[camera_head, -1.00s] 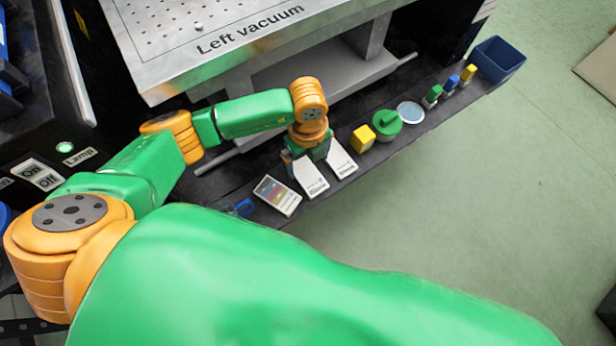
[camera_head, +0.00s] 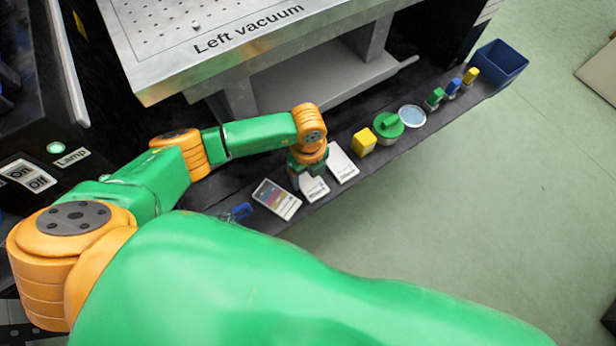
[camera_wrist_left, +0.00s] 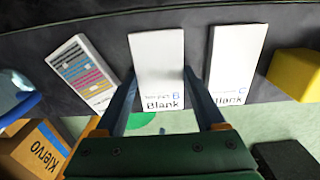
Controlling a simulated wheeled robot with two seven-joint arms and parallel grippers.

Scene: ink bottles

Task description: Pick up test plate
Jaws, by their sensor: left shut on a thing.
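My left gripper (camera_head: 307,176) is over the dark shelf, shut on a white plate marked "B Blank" (camera_head: 315,189). In the left wrist view the two fingers (camera_wrist_left: 158,76) press on the long sides of plate B (camera_wrist_left: 157,62). The gripper hides part of plate B in the head view; I cannot tell whether the plate is clear of the shelf. A similar plate marked C (camera_head: 342,163) lies to its right and also shows in the wrist view (camera_wrist_left: 237,58). A plate with coloured stripes (camera_head: 277,199) lies to its left. My right gripper is not in view.
Along the shelf to the right are a yellow block (camera_head: 364,141), a green-lidded round container (camera_head: 388,126), a round dish (camera_head: 412,116), several small bottles and a blue bin (camera_head: 499,62). The metal "Left vacuum" table (camera_head: 215,45) stands behind. A blue object (camera_head: 240,211) lies left.

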